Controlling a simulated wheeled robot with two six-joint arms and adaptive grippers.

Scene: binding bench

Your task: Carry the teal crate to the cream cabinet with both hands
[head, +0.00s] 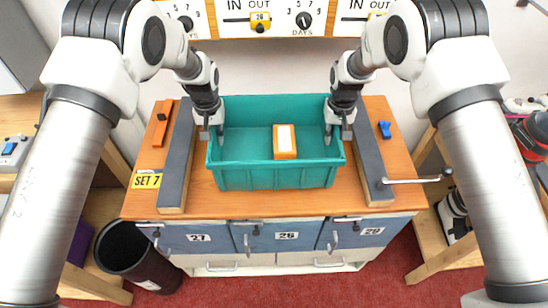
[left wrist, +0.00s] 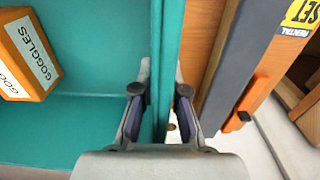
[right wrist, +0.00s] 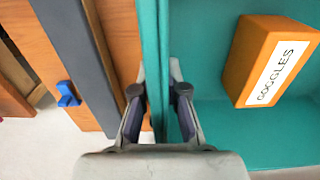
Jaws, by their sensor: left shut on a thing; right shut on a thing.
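The teal crate (head: 277,178) is upright over the wooden bench top, between two dark grey rails. I cannot tell whether its base touches the wood. An orange box labelled GOGGLES (head: 285,152) lies inside; it also shows in the left wrist view (left wrist: 30,60) and the right wrist view (right wrist: 272,62). My left gripper (head: 212,135) is shut on the crate's left wall, one finger on each side of it (left wrist: 158,100). My right gripper (head: 338,133) is shut on the right wall the same way (right wrist: 158,100). I cannot make out for sure which thing is the cream cabinet.
The dark rails (head: 176,160) (head: 366,150) flank the crate closely. A metal lever (head: 415,181) sticks out at the right. Blue numbered doors (head: 286,236) are in the bench front. A dark bin (head: 122,248) stands at the lower left. Red carpet (head: 395,275) lies in front.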

